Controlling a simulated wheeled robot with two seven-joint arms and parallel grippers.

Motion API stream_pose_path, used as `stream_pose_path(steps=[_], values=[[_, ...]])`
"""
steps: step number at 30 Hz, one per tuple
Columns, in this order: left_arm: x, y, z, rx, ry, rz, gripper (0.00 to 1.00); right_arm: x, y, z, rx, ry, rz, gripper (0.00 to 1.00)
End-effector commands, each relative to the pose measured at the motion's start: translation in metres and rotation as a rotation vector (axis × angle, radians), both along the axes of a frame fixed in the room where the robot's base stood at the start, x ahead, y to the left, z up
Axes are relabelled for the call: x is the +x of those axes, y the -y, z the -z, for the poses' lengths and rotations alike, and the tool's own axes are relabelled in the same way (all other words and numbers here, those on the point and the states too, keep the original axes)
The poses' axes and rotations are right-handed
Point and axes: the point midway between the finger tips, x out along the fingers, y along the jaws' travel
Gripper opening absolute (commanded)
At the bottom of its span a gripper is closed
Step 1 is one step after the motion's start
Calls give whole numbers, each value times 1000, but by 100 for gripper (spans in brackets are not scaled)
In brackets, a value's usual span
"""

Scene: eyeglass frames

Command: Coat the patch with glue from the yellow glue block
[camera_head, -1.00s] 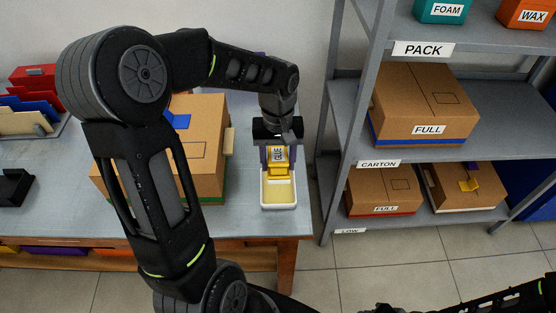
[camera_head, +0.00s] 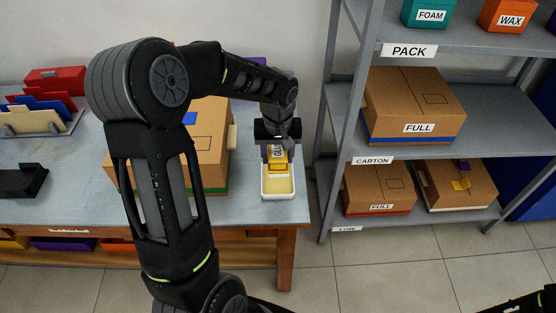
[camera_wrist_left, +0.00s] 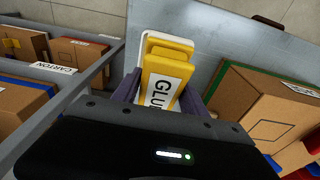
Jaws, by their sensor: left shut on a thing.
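My left gripper (camera_head: 278,143) is shut on the yellow glue block (camera_head: 277,162), which has a white GLUE label. It holds the block at the back end of a white tray (camera_head: 278,197) with a pale yellow bed. In the left wrist view, the block (camera_wrist_left: 168,75) sits between the fingers, with the tray's white rim (camera_wrist_left: 150,21) beyond it. I cannot tell whether the block touches the bed. A blue piece (camera_head: 189,118) lies on the brown carton on the table, partly behind my left arm; I cannot tell if it is the patch. My right gripper is out of view.
The brown carton (camera_head: 214,150) stands left of the tray on the grey table (camera_head: 245,209). A grey shelf unit (camera_head: 335,150) with several cartons stands close on the right. A rack of coloured pieces (camera_head: 40,110) and a black holder (camera_head: 22,180) are at left.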

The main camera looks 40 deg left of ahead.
Motion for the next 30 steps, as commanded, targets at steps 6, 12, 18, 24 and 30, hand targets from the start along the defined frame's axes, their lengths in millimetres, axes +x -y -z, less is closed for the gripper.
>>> stream_pose_path(steps=[6, 12, 18, 24, 30], values=[[0, 0, 1, -1, -1, 0, 18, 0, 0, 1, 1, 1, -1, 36], [-1, 0, 8, -1, -2, 0, 18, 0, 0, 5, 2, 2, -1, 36], [-1, 1, 25, -2, -2, 0, 18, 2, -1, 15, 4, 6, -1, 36], [-1, 0, 47, -2, -2, -2, 18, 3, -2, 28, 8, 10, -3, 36], [-1, 1, 69, -1, -2, 0, 18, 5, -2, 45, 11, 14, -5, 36]])
